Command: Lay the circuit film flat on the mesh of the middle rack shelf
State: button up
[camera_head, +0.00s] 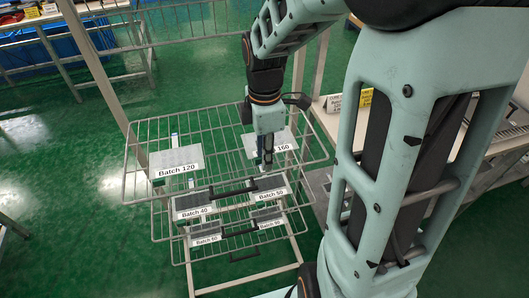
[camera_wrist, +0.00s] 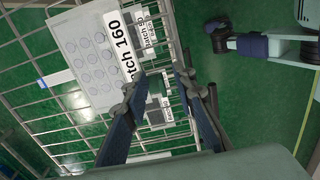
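The wire rack (camera_head: 140,132) has stacked mesh shelves. On its top shelf lie two pale films, one labelled Batch 120 (camera_head: 176,160) and one labelled Batch 160 (camera_head: 280,143). The Batch 160 film shows rows of round pads in the wrist view (camera_wrist: 88,62). Which film is the task's circuit film I cannot tell. Below, the middle shelf bears films labelled Batch 40 (camera_head: 193,204) and Batch 50 (camera_head: 262,193). My gripper (camera_head: 266,168) points down at the Batch 160 film and partly hides it. In the wrist view its fingers (camera_wrist: 160,75) are apart, with no film seen between them.
Dark handles (camera_head: 235,187) show at the shelf fronts. Lower films (camera_head: 206,236) sit beneath. A blue crate (camera_head: 60,45) stands at the back left.

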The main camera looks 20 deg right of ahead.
notch_tip(320, 180, up, 12)
dwell(0.6)
jog(key=shift+a, duration=0.1)
